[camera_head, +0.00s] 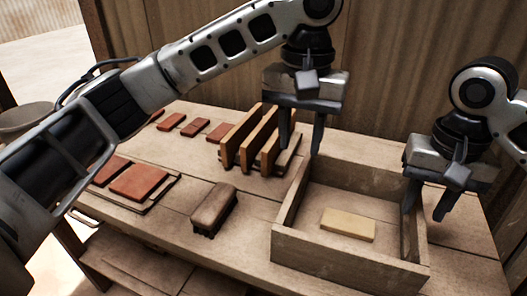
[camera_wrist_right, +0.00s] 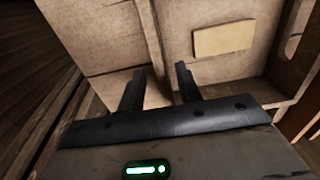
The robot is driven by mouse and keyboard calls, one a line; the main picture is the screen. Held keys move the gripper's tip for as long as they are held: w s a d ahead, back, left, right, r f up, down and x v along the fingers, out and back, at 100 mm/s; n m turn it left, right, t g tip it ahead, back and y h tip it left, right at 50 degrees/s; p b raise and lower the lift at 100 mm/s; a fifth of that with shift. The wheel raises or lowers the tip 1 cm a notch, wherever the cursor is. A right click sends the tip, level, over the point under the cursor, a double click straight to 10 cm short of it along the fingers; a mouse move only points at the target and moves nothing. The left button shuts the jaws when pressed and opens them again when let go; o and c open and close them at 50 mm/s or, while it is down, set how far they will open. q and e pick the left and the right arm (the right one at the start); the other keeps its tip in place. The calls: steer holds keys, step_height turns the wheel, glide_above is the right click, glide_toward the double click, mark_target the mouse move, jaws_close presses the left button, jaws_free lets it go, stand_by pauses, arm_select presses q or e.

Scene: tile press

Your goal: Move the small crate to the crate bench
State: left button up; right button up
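The small crate (camera_head: 345,246) is an open wooden box on the bench (camera_head: 165,228), with a pale yellow block (camera_head: 348,224) lying flat inside. The crate's wall (camera_wrist_right: 150,30) and the block (camera_wrist_right: 223,38) also show in the right wrist view. My left gripper (camera_head: 302,148) is open and empty, fingers down, near the crate's back left corner. My right gripper (camera_head: 424,212) is open at the crate's right wall. In the right wrist view its fingers (camera_wrist_right: 159,88) stand apart, with the wall between them. I cannot tell whether they touch it.
A wooden rack (camera_head: 245,140) with upright slats stands left of the crate. A brown brush-like block (camera_head: 213,208) lies in front of it. Red tiles (camera_head: 140,182) lie further left, some on a board. A corrugated wall (camera_head: 200,60) closes the back.

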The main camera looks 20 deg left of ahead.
step_height(320, 180, up, 7)
stand_by(0.3)
steer(key=shift+f, duration=0.1)
stand_by(0.4)
